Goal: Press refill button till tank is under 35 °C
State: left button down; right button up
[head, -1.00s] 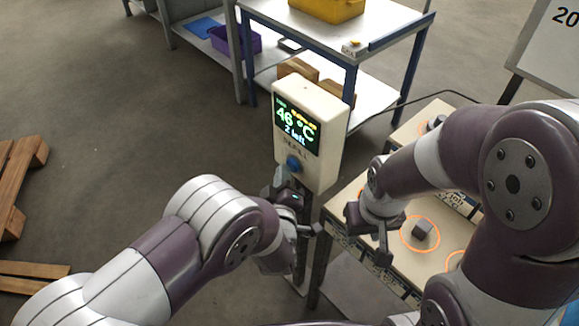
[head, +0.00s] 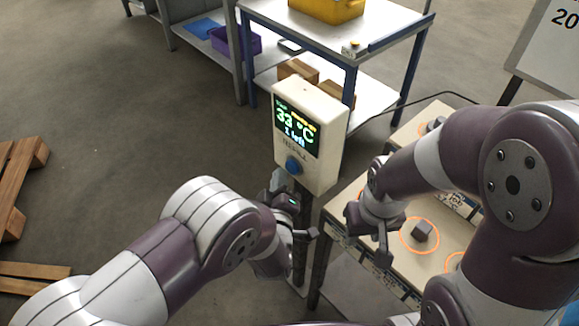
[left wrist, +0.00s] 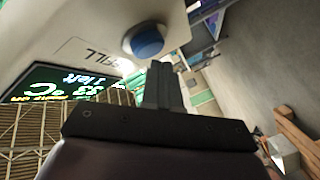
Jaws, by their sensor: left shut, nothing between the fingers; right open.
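The refill box (head: 322,165) stands on a post in the middle of the head view. Its display (head: 296,126) reads 33 °C, with "1 left" below. The round blue refill button (head: 293,166) is under the display; it also shows in the left wrist view (left wrist: 147,41). My left gripper (head: 280,182) is shut and empty, just below the button. In the left wrist view its fingertips (left wrist: 160,68) appear close to the button but apart from it. My right gripper (head: 375,225) is open above the table at the right, beside a small dark block.
A pale table (head: 455,243) with orange rings holds a small dark block (head: 423,231). A shelf trolley (head: 330,40) with a yellow bin (head: 327,8) stands behind the box. Wooden pallets (head: 22,180) lie on the floor at left. The floor between is clear.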

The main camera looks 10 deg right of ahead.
pick_arm(q)
jog(key=shift+s+a, duration=0.15)
jog(key=shift+a, duration=0.05)
jog(key=shift+s+a+p, duration=0.35)
jog(key=shift+s+a, duration=0.4)
jog(key=shift+a, duration=0.3)
jog(key=shift+s+a+p, duration=0.35)
jog(key=shift+s+a, duration=0.35)
jog(key=shift+a, duration=0.3)
